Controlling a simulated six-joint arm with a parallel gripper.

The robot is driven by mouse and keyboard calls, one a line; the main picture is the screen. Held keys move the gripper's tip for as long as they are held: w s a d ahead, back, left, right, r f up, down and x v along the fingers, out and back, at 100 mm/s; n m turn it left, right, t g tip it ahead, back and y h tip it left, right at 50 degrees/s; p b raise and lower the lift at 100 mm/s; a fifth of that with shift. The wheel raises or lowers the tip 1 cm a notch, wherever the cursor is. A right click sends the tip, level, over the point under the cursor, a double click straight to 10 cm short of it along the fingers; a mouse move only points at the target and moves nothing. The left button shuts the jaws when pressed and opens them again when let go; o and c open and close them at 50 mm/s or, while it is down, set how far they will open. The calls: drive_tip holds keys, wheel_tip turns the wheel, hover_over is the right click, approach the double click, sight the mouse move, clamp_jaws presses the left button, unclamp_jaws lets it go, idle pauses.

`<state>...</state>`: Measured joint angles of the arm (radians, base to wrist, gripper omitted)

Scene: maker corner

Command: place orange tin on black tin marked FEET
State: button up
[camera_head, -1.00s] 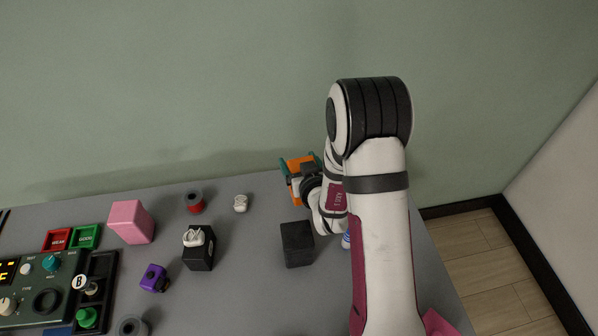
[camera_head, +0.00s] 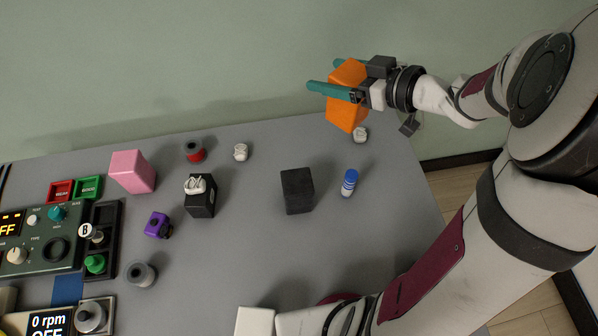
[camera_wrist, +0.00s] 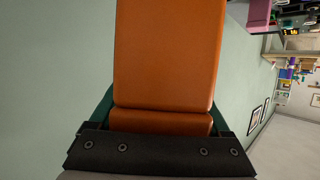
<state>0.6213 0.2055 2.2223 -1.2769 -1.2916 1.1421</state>
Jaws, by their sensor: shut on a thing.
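The orange tin (camera_head: 346,106) is held by my gripper (camera_head: 338,84), whose teal fingers are shut on it. It is up in the air over the back right of the table, tilted. In the wrist view the orange tin (camera_wrist: 165,55) fills the middle between the fingers. A plain black block-shaped tin (camera_head: 297,191) stands on the table, lower and to the left of my gripper. Another black tin (camera_head: 201,205) stands further left with a white shape on its top. I cannot read FEET on either one.
A blue-and-white cylinder (camera_head: 349,184) stands right of the plain black tin. Small white items (camera_head: 240,152) and (camera_head: 361,134) sit near the back edge. A pink block (camera_head: 132,171), a red spool (camera_head: 194,151), a purple cube (camera_head: 158,225) and a control panel (camera_head: 50,262) are left.

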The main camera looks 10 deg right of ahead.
drive_tip(key=s+a+n+g+y, duration=0.2)
drive_tip(key=s+n+g+y, duration=0.3)
drive_tip(key=s, duration=0.6)
drive_tip(key=w+a+f, duration=0.3)
drive_tip(key=a+f, duration=0.7)
drive_tip(key=shift+n+g+h, duration=0.3)
drive_tip(key=shift+n+h, duration=0.1)
drive_tip(key=shift+f, duration=0.2)
drive_tip(key=o, duration=1.3)
drive_tip(key=v, duration=1.2)
drive_tip(key=shift+r, duration=0.1)
